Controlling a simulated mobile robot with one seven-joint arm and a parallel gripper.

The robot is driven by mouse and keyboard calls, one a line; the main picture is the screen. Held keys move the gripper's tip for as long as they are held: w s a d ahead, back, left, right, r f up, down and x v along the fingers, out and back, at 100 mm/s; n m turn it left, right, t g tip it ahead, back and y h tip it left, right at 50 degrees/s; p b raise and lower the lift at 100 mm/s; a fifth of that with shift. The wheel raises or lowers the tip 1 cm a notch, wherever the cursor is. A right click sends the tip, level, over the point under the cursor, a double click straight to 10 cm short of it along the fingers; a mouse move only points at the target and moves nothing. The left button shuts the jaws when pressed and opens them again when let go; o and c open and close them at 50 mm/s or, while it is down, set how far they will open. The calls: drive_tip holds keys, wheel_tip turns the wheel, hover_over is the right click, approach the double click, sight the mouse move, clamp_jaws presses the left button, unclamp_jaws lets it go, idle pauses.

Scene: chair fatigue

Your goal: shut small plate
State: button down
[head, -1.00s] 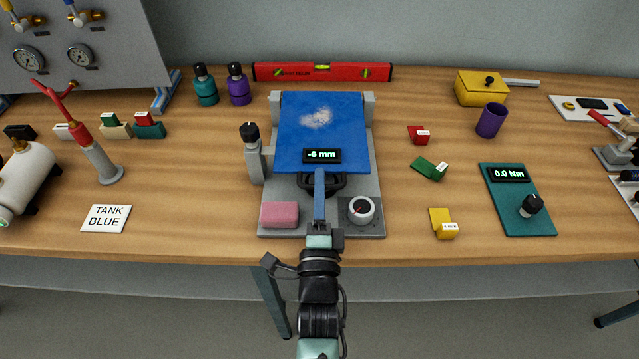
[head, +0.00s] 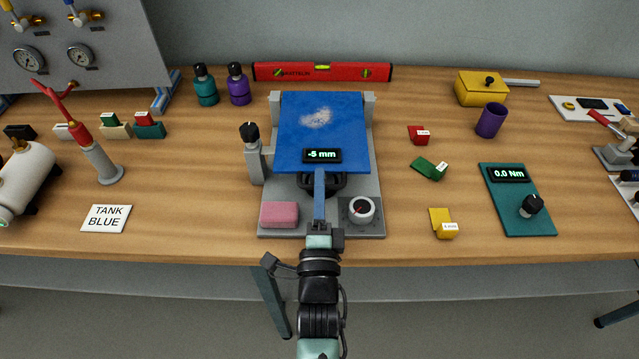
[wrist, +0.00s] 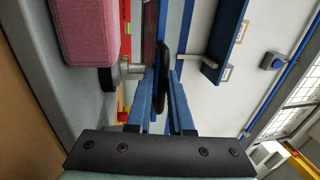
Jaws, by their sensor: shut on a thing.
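The small plate (head: 319,130) is a flat blue panel with a pale scuffed patch. It lies over a grey base (head: 350,187) between grey side posts. A black display on its near edge reads -5 mm. A black handle (head: 341,182) shows just below that edge. My gripper (head: 319,176) reaches in from the front with long blue fingers, shut on the black handle. In the wrist view the fingers (wrist: 163,82) close around the dark oval handle (wrist: 163,60). The fingertips are partly hidden, and I cannot tell the plate's exact tilt.
On the base, a pink block (head: 279,214) sits left of my fingers and a round dial (head: 361,210) right. A black-topped grey post (head: 252,152) stands at the left. Red, green and yellow blocks (head: 443,223) lie to the right. A TANK BLUE card (head: 106,218) lies left.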

drive_tip(key=shift+r, duration=0.4)
drive_tip(key=shift+r, duration=0.4)
drive_tip(key=c, duration=0.9)
unclamp_jaws()
drive_tip(key=shift+f, duration=0.1)
drive_tip(key=shift+s+f, duration=0.2)
drive_tip(key=b+v, duration=0.1)
drive_tip(key=v, duration=1.1)
drive_tip(key=shift+s+b, duration=0.25)
drive_tip(key=shift+b, duration=0.15)
